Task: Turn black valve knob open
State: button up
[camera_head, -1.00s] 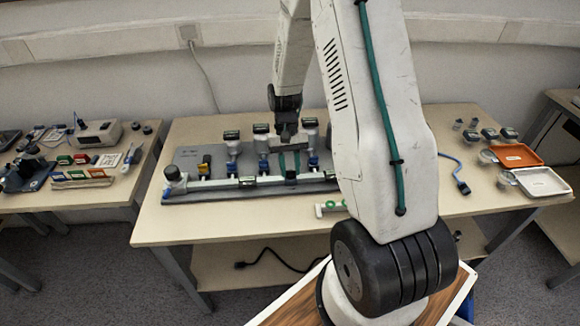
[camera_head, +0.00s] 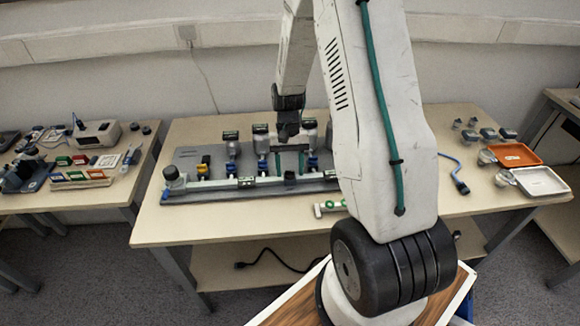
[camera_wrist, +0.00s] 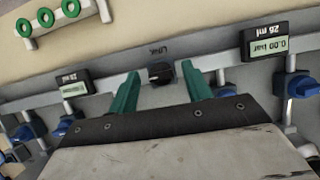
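The black valve knob (camera_wrist: 160,73) sits on the grey pipe of the rig, near a printed label that looks like "Link". In the head view it is a small dark shape (camera_head: 290,178) on the front pipe. My gripper (camera_wrist: 157,78) is open, with one green finger on each side of the knob and a visible gap to both. In the head view my gripper (camera_head: 290,162) hangs over the middle of the rig, fingers pointing down towards the front pipe. The knob's exact height relative to the fingertips is hard to tell.
Pressure displays stand left (camera_wrist: 75,82) and right (camera_wrist: 268,35) of the knob, the right reading 0.00 bar. Blue valve handles (camera_wrist: 303,86) lie close by. A piece with green rings (camera_head: 330,208) lies before the rig. An orange tray (camera_head: 515,155) and white tray (camera_head: 541,181) are at right.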

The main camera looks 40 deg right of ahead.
jog(key=v, duration=0.8)
jog(key=shift+s+a, duration=0.1)
dwell(0.5)
jog(key=s, duration=0.2)
jog(key=s+a+r, duration=0.1)
jog(key=shift+a+n+g, duration=0.15)
jog(key=shift+n+g, duration=0.15)
jog(key=shift+g, duration=0.1)
jog(key=s+a+r+n+t+h, duration=0.1)
jog(key=s+a+r+n+t, duration=0.2)
jog(key=s+a+r, duration=0.4)
jog(key=s+a+r+n+t+h, duration=0.1)
jog(key=s+a+r+n+t, duration=0.1)
jog(key=s+a+r, duration=0.6)
jog(key=shift+s+a+r+n+t+h, duration=0.35)
jog(key=shift+s+r+n, duration=0.35)
jog(key=shift+s+r, duration=2.1)
jog(key=shift+w+d+r, duration=0.1)
jog(key=shift+w+r, duration=0.25)
jog(key=shift+w, duration=0.05)
